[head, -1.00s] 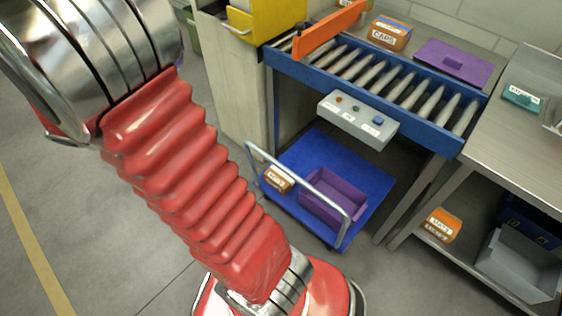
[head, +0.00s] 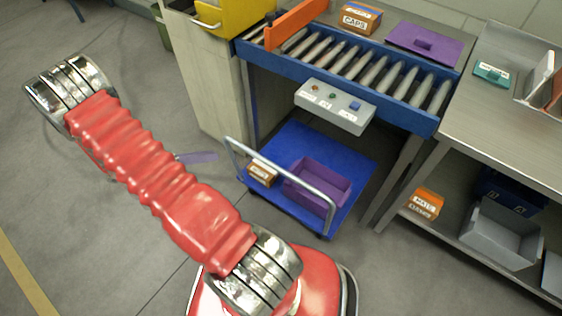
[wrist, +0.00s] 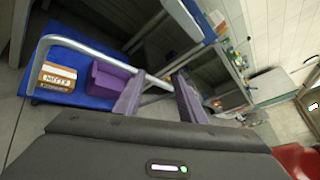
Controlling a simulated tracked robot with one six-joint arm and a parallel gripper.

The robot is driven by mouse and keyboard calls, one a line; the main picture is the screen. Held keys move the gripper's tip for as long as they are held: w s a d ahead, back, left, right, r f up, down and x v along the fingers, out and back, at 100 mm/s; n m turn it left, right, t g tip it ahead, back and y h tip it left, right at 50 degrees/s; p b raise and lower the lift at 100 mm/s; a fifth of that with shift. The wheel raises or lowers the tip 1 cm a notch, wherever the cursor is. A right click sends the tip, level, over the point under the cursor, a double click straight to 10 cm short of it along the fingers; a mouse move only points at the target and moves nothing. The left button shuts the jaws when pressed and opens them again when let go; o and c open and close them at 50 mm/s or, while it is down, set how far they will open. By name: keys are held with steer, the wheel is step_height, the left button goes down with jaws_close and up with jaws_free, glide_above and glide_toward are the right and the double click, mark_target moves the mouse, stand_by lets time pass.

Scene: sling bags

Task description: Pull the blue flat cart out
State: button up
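The blue flat cart (head: 355,165) stands on the floor partly under the roller conveyor. Its grey tube handle (head: 280,170) faces my side. An orange-and-white labelled box (head: 262,172) and a purple bin (head: 318,182) are on its deck. My gripper is mostly hidden behind my red arm in the head view; one purple finger (head: 198,157) sticks out left of the handle, apart from it. In the wrist view, the two purple fingers of my gripper (wrist: 160,84) are spread with nothing held between them. The handle (wrist: 98,53) shows beyond them; exact distance is unclear.
The blue-framed conveyor (head: 340,72) with its grey control box (head: 335,106) is above the cart. A metal bench (head: 490,135) stands at right, with an orange box (head: 426,203) and grey bin (head: 500,235) below. A cabinet (head: 215,85) stands left. Floor toward me is clear.

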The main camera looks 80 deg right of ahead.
steer(key=s+d+f+n+g+h, duration=0.1)
steer(key=s+d+f+n+h, duration=0.1)
steer(key=s+f+n, duration=0.3)
steer(key=s+d+f+n+g+h, duration=0.1)
steer(key=s+d+f+n+h, duration=0.2)
steer(key=f, duration=1.1)
steer(key=s+n, duration=0.3)
steer(key=shift+s+h, duration=0.2)
steer(key=shift+h, duration=0.1)
steer(key=x, duration=1.3)
steer(key=shift+s+d, duration=0.25)
steer(key=shift+s, duration=0.05)
steer(key=shift+r, duration=0.1)
jaws_close()
